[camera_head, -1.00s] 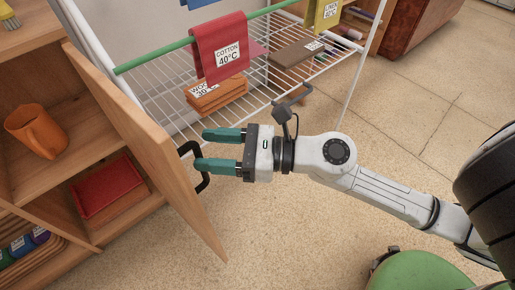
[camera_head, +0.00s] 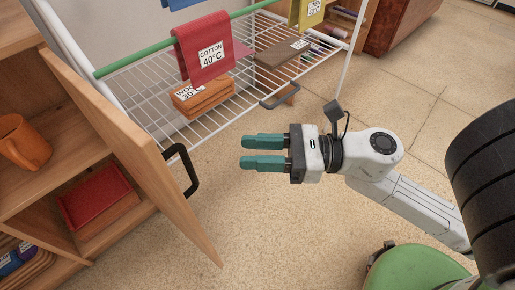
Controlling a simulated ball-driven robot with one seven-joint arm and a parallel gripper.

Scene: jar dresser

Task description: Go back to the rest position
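My gripper (camera_head: 246,152) has two teal fingers, parallel and apart, with nothing between them. It is open and points left over the bare floor in the middle of the view. The dresser's wooden door (camera_head: 137,148) stands open at the left, with a black handle (camera_head: 189,172) on its outer face. My fingertips are to the right of the handle, clear of it. My white arm reaches in from the right.
The open dresser holds an orange mug (camera_head: 25,142) and a red tray (camera_head: 93,196). A white wire rack (camera_head: 150,97) carries a red cloth labelled cotton (camera_head: 208,50) and folded orange cloths (camera_head: 205,96). A green round seat (camera_head: 415,270) is at the lower right. The speckled floor (camera_head: 270,220) is open.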

